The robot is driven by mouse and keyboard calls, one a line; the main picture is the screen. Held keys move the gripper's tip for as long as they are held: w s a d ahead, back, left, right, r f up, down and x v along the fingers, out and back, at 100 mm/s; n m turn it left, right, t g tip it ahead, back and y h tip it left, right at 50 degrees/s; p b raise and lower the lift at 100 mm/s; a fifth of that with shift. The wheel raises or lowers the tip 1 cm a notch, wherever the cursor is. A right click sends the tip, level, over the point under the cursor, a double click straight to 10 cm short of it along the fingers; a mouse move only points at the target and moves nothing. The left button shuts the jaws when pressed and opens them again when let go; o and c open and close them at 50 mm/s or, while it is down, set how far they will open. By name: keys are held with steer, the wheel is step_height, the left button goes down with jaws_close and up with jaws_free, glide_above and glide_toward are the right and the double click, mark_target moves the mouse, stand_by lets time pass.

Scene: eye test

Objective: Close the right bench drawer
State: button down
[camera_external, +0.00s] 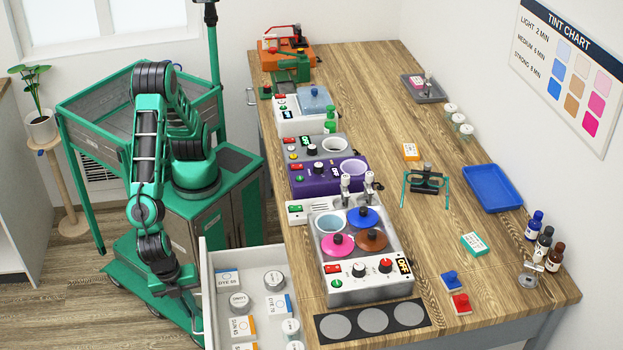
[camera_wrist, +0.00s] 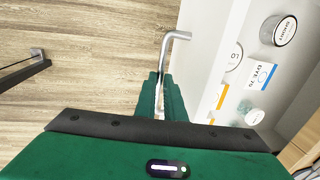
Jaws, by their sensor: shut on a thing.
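The right bench drawer (camera_external: 207,272) is pulled out from the near end of the bench, on its left side. It is white and holds dye boxes and round tins. In the wrist view its pale front (camera_wrist: 207,62) runs down the right of my fingers. Its silver bar handle (camera_wrist: 166,58) rises from between the fingertips and bends right toward the front. My gripper (camera_wrist: 162,98) is shut on this handle. In the external view my gripper (camera_external: 192,306) is low at the drawer's outer side, small and partly hidden by my arm.
The wooden bench (camera_external: 360,120) carries several coloured devices, a blue tray (camera_external: 491,188) and small bottles (camera_external: 543,240). Another handle (camera_external: 250,96) shows on the bench's far left side. A potted plant (camera_external: 40,122) stands on a stool at the left.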

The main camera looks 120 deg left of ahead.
steer(key=w+a, duration=1.8)
steer(key=shift+w+a, duration=0.2)
steer(key=shift+w, duration=0.05)
steer(key=shift+a+r, duration=0.1)
steer(key=c, duration=1.8)
jaws_free()
steer(key=shift+w, duration=0.1)
steer(key=shift+c, duration=0.2)
step_height(320, 180, up, 10)
steer(key=s+d, duration=0.1)
steer(key=shift+s+d+r, duration=0.2)
steer(key=shift+s+d, duration=0.1)
steer(key=shift+d, duration=0.05)
